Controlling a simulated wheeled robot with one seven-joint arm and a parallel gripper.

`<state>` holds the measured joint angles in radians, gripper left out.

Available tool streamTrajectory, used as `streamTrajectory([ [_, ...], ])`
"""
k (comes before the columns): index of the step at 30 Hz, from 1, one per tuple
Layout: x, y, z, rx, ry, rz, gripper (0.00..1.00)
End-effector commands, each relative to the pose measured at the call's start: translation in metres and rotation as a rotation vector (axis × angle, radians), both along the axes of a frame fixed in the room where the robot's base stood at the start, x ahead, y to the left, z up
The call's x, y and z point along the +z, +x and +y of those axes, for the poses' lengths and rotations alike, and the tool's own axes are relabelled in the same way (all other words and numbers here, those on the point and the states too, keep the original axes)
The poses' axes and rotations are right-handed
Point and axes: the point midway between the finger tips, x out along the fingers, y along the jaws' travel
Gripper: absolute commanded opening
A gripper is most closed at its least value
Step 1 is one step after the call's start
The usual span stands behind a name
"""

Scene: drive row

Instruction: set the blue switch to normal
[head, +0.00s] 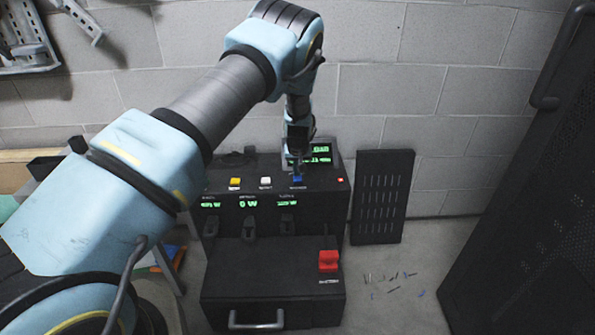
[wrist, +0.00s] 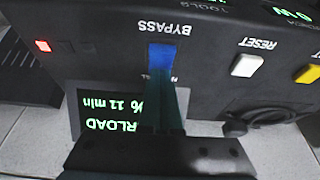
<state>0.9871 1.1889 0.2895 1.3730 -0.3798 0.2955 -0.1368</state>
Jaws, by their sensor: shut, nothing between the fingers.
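The blue switch (head: 297,181) is on the black console's top panel, to the right of a white and a yellow button. In the wrist view, which shows the panel upside down, the blue switch (wrist: 161,56) has the word BYPASS above it and a mostly hidden label starting with N below it. My gripper (head: 295,168) points down at the switch; in the wrist view my gripper (wrist: 163,82) is shut and empty, its tips at the N end of the switch. I cannot tell whether they touch it or which way the switch is tipped.
The console (head: 270,255) has a red block-like control (head: 328,260) at its lower front and a drawer handle below. A green display (wrist: 108,115) reads in part RLOAD and 11 min. A slotted black panel (head: 382,197) leans at right. Small bits lie on the floor.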

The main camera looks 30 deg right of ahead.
Motion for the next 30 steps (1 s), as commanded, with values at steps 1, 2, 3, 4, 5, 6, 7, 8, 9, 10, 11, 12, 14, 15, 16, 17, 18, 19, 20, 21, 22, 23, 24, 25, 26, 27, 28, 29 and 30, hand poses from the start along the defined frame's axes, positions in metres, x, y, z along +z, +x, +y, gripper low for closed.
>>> streamTrajectory([
  [1,-0.002,-0.004,0.002,0.000,0.006,0.007,0.00],
  [2,-0.002,-0.005,0.003,0.000,0.006,0.008,0.00],
  [3,-0.002,-0.006,0.003,0.000,0.006,0.008,0.00],
  [4,-0.002,-0.008,0.004,0.000,0.006,0.008,0.00],
  [5,-0.002,-0.009,0.005,0.000,0.006,0.008,0.00],
  [6,-0.002,-0.011,0.006,0.000,0.007,0.009,0.00],
  [7,-0.002,-0.013,0.007,0.000,0.008,0.010,0.00],
  [8,-0.002,-0.014,0.007,0.000,0.008,0.010,0.00],
  [9,-0.002,-0.015,0.008,0.000,0.007,0.011,0.00],
  [10,-0.002,-0.016,0.008,0.000,0.007,0.010,0.00],
  [11,-0.003,-0.017,0.008,0.000,0.007,0.010,0.00],
  [12,-0.003,-0.017,0.009,0.000,0.007,0.010,0.00],
  [14,-0.003,-0.018,0.009,-0.001,0.007,0.010,0.00],
  [15,-0.003,-0.018,0.009,-0.001,0.007,0.010,0.00],
  [16,-0.003,-0.018,0.009,-0.001,0.007,0.010,0.00],
  [17,-0.003,-0.018,0.008,-0.001,0.007,0.010,0.00],
  [18,-0.003,-0.018,0.008,-0.001,0.007,0.010,0.00],
  [19,-0.003,-0.018,0.008,-0.001,0.007,0.009,0.00],
  [20,-0.003,-0.017,0.008,-0.001,0.007,0.009,0.00],
  [21,-0.002,-0.017,0.008,0.000,0.007,0.009,0.00],
  [22,0.000,-0.017,0.008,0.000,0.007,0.009,0.00],
  [23,0.002,-0.017,0.009,0.000,0.007,0.009,0.00],
  [24,0.007,-0.016,0.009,-0.001,0.005,0.009,0.00],
  [25,0.011,-0.015,0.010,-0.001,0.005,0.008,0.00],
  [26,0.016,-0.014,0.010,0.000,0.005,0.008,0.00],
  [27,0.024,-0.012,0.011,0.000,0.004,0.007,0.00],
  [28,0.030,-0.011,0.012,0.000,0.004,0.007,0.00],
  [29,0.037,-0.009,0.013,0.001,0.003,0.006,0.00],
  [30,0.047,-0.007,0.015,0.003,0.002,0.005,0.00],
])
